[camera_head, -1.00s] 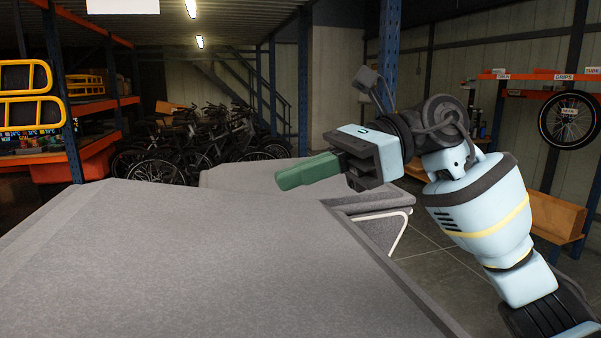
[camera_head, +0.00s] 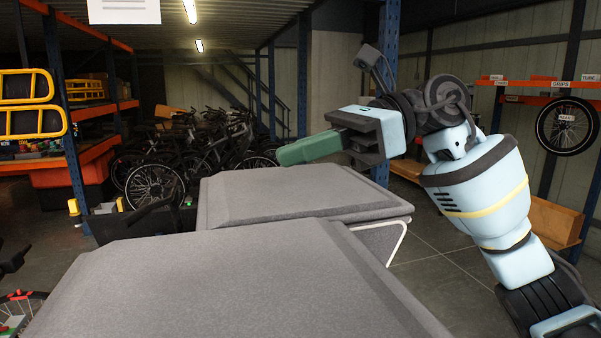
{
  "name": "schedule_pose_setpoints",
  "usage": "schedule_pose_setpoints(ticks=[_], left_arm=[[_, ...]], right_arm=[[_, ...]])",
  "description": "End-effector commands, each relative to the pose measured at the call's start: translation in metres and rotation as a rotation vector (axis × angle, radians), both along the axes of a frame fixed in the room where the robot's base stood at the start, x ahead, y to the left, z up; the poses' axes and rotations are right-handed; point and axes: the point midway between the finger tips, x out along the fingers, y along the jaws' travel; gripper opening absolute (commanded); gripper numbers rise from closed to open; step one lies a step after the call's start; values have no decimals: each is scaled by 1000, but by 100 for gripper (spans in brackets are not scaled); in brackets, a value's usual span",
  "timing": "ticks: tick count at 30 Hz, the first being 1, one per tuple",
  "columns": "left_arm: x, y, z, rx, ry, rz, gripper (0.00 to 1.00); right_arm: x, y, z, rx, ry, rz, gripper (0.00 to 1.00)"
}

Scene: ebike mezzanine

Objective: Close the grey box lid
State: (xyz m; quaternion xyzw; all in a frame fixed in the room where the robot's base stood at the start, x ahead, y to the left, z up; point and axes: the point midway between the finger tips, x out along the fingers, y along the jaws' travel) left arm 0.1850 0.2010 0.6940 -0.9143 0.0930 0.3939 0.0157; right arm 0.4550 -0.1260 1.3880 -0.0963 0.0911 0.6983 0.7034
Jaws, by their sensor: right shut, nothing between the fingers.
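A large grey lid (camera_head: 200,285) fills the lower middle of the head view, its textured top nearly flat and sloping down at the edges. A second grey lid (camera_head: 285,192) lies just behind it, closed over a box with a pale metal bar on its right side. I cannot tell whether the near lid is fully seated, as its box is hidden beneath it. My right gripper (camera_head: 281,157) has green fingers, shut and empty, pointing left in the air above the far lid's back edge. My left gripper is out of view.
Several bicycles (camera_head: 180,160) stand behind the boxes. An orange and blue rack (camera_head: 62,105) with yellow frames is at the left. Grey floor (camera_head: 440,275) is open right of the boxes.

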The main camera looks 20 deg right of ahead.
Motion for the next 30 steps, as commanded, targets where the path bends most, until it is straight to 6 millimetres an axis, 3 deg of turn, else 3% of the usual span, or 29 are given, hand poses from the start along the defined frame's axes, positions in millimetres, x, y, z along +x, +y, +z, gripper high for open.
schedule_pose_setpoints(ticks=[9,15,30], left_arm=[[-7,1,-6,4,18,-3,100],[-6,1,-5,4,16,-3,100],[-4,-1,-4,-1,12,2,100]], right_arm=[[3,1,53,-2,9,1,0],[3,1,74,-3,12,1,0],[4,1,79,-3,12,2,0]])
